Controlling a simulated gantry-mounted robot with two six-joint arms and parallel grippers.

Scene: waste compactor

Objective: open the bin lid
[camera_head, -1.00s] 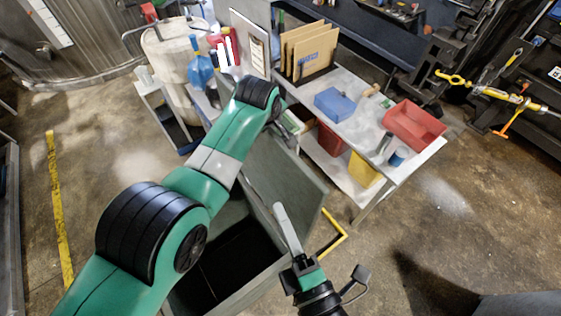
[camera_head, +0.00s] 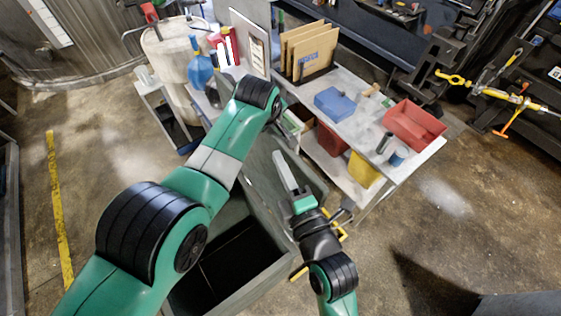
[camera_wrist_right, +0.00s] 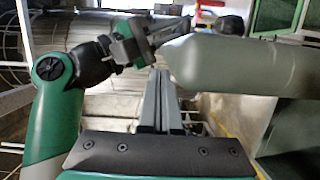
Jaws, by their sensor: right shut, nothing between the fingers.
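The bin (camera_head: 243,285) is a grey-green box below the middle of the head view, with a dark hollow inside. Its grey-green lid (camera_head: 262,172) stands raised and tilted at the bin's far side, partly behind my arms. My right gripper (camera_head: 278,156) is shut and empty, its pale fingers overlapping the lid in the head view. In the right wrist view its fingers (camera_wrist_right: 158,85) point toward a large rounded grey-green part; I cannot tell if they touch. My left gripper (camera_wrist_right: 160,32) shows beyond, by that part's left end; its jaws are unclear.
A workbench (camera_head: 345,77) beyond the bin holds a red tray (camera_head: 414,124), a blue box (camera_head: 334,103) and a file holder. A red bin and a yellow bin (camera_head: 363,170) sit on its lower shelf. Open floor (camera_head: 450,230) lies at right.

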